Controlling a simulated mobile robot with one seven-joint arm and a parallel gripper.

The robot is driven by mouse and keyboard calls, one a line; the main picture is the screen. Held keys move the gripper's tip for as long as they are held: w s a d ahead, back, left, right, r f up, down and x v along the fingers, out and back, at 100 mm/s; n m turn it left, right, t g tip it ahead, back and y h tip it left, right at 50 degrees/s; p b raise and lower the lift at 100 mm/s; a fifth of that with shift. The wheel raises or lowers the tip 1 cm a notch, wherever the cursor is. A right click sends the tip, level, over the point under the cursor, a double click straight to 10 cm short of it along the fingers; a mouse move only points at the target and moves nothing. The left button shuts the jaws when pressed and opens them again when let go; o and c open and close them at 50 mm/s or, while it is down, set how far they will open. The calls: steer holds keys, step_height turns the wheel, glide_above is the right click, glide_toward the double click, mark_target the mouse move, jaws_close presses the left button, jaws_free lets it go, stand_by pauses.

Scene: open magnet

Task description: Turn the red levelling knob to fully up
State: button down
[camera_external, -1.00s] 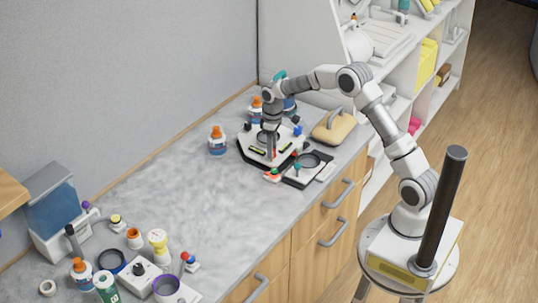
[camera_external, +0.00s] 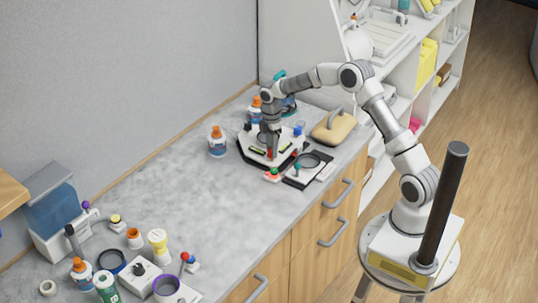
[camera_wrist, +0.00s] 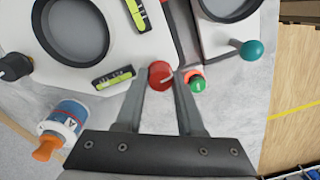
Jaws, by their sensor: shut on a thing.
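The red levelling knob (camera_wrist: 161,74) is a round red cap with a pale line on its top, at the near edge of a white device (camera_wrist: 40,60). In the wrist view my gripper (camera_wrist: 160,80) has one finger on each side of the knob and is shut on it. In the external view my gripper (camera_external: 271,152) points down at the device on the counter, and a bit of red shows by its fingertips. Two yellow-green level vials (camera_wrist: 113,77) sit on the device near the knob; I cannot read their bubbles clearly.
A second device with a teal-tipped lever (camera_wrist: 252,50) stands close on the right. A red and green button piece (camera_wrist: 195,80) sits just beside my right finger. A bottle with an orange cap (camera_external: 217,141) stands to the left. The middle of the counter (camera_external: 200,210) is clear.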

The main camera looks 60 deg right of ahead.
steer(key=shift+d+n, duration=0.3)
steer(key=shift+n, duration=0.3)
steer(key=c, duration=0.5)
jaws_free()
steer(key=shift+f, duration=0.1)
steer(key=shift+c, duration=0.2)
steer(key=shift+a, duration=0.15)
step_height(320, 180, up, 18)
steer(key=shift+w+f, duration=0.25)
steer(key=shift+w, duration=0.05)
